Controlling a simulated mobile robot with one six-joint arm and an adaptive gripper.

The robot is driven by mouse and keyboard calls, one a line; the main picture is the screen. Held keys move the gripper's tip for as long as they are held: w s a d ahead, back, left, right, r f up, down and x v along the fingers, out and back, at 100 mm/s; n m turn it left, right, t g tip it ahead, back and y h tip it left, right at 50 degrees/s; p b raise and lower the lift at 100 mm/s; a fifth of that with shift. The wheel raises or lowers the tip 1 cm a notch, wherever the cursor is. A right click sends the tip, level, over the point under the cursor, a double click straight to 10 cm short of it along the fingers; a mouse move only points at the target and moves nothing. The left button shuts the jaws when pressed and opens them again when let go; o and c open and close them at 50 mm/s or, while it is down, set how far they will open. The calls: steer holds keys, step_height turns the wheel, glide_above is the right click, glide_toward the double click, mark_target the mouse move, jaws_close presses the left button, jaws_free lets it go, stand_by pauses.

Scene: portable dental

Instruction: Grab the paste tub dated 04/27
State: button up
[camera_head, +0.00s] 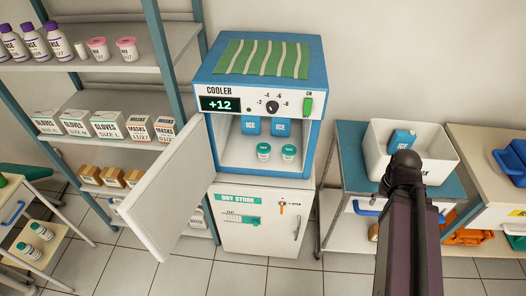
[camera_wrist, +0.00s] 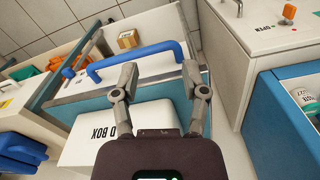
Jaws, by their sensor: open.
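Two white tubs with teal lids, a left one (camera_head: 264,152) and a right one (camera_head: 288,153), stand upright side by side inside the open cooler (camera_head: 207,150). Two pink-lidded tubs, (camera_head: 97,48) and (camera_head: 126,48), stand on the top shelf at left. The dates are too small to read surely, so I cannot tell which tub is 04/27. Part of a tub (camera_wrist: 304,99) shows at the right edge of the wrist view. My gripper (camera_wrist: 160,68) is open and empty, over the right-hand cart area, apart from every tub. In the head view my arm hides its fingers.
Blue ice packs (camera_head: 251,125) stand behind the cooler tubs. The cooler door (camera_head: 165,190) hangs open to the left. A white box (camera_head: 450,158) with an ice pack (camera_head: 402,141) is beside my arm. A blue handle (camera_wrist: 137,60) lies beyond my fingers. A closed dry store (camera_head: 262,240) stands below the cooler.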

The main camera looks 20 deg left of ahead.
steer(key=o, duration=0.5)
steer(key=shift+a, duration=0.15)
steer(key=shift+o, duration=0.5)
steer(key=shift+w+a+f, duration=0.2)
steer(key=shift+w+a, duration=0.1)
steer(key=shift+a, duration=0.05)
steer(key=w+a+f+m+t+h+b, duration=0.1)
steer(key=w+a+f+t+h+b, duration=0.2)
steer(key=a, duration=0.7)
steer(key=w+a+m+t+h+b, duration=0.15)
steer(key=w+a+b, duration=0.35)
steer(key=a, duration=0.5)
steer(key=s+a+t+b, duration=0.1)
steer(key=a+t+b, duration=0.1)
steer(key=a, duration=1.1)
steer(key=s+a+r+m+t+b, duration=0.1)
steer(key=a+t, duration=0.4)
steer(key=a, duration=0.8)
steer(key=shift+s+a+r+b, duration=0.15)
steer(key=shift+s+a+b, duration=0.05)
steer(key=shift+s+b, duration=0.2)
steer(key=shift+w+m, duration=0.1)
steer(key=shift+m, duration=0.15)
